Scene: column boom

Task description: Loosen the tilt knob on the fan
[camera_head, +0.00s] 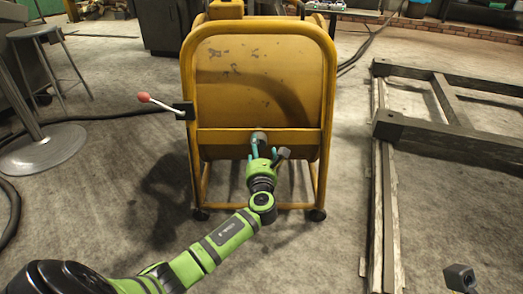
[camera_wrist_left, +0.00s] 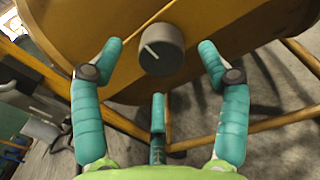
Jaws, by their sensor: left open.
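The fan (camera_head: 230,65) is a yellow drum in a tubular frame, standing on the floor ahead. Its grey round knob (camera_head: 259,137) sits low in the middle of the near side. In the left wrist view the knob (camera_wrist_left: 161,50) shows a white line on its face. My left gripper (camera_head: 264,151) is open right in front of the knob. Its teal fingers stand on the left and right of the knob with gaps, and another finger is below it. No finger visibly touches the knob. My right gripper is not in view.
A lever with a red ball (camera_head: 144,97) sticks out from the fan's left side. A stool (camera_head: 36,33) and a round metal base (camera_head: 42,150) stand at left. A dark metal frame (camera_head: 455,140) lies at right.

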